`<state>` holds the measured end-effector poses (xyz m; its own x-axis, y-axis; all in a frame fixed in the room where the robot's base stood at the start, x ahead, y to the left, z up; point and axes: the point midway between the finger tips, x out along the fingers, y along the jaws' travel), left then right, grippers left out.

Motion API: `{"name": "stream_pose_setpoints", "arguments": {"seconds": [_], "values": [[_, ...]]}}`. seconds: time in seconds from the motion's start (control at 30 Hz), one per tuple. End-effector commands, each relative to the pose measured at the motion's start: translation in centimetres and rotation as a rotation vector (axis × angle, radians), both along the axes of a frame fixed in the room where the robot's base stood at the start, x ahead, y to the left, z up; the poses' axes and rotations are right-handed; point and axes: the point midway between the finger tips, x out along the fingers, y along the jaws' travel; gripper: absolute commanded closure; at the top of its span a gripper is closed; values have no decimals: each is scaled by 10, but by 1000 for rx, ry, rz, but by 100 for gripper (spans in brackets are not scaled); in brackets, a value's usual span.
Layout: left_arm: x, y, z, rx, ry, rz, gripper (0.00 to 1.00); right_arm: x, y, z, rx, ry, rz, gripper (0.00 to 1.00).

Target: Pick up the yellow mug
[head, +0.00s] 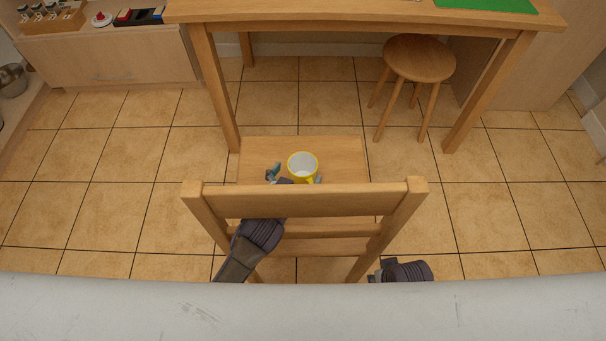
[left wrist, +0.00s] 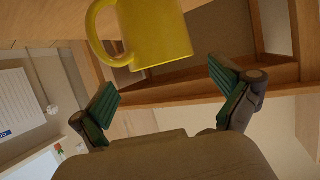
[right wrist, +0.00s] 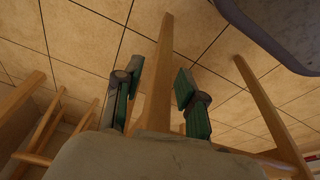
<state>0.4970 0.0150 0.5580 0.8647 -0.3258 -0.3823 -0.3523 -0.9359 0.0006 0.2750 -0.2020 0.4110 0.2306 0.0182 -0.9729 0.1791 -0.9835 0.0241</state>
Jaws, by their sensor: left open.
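The yellow mug (head: 303,165), with a white inside, stands upright on the wooden chair's seat (head: 340,160). My left gripper (head: 296,176) reaches past the chair back, its fingers open near the mug. In the left wrist view the mug (left wrist: 155,35) is just ahead of the spread green-padded fingertips (left wrist: 163,88), with its handle at the left. I see no finger touching it. My right gripper (right wrist: 158,88) is apart from the mug, low by the chair's right side. Its fingers are spread, with a wooden leg showing between them, seemingly behind.
The chair's backrest (head: 305,201) stands between my body and the mug. A wooden table (head: 370,17) is beyond the seat, with a round stool (head: 419,57) beneath its right side. Tiled floor is free on both sides of the chair.

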Motion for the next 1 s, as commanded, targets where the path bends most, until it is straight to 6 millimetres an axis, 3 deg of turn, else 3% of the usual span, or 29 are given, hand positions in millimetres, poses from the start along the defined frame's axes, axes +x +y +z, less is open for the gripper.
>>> {"name": "stream_pose_setpoints", "arguments": {"seconds": [0.37,0.67,1.0], "values": [[37,-12,-23,1,-1,-2,0,8,0,51,2,-32,-5,60],[41,-13,-24,0,0,-1,0,7,0,58,1,-32,-5,60],[41,-13,-24,1,1,-1,53,8,0,58,2,-33,-6,60]]}}
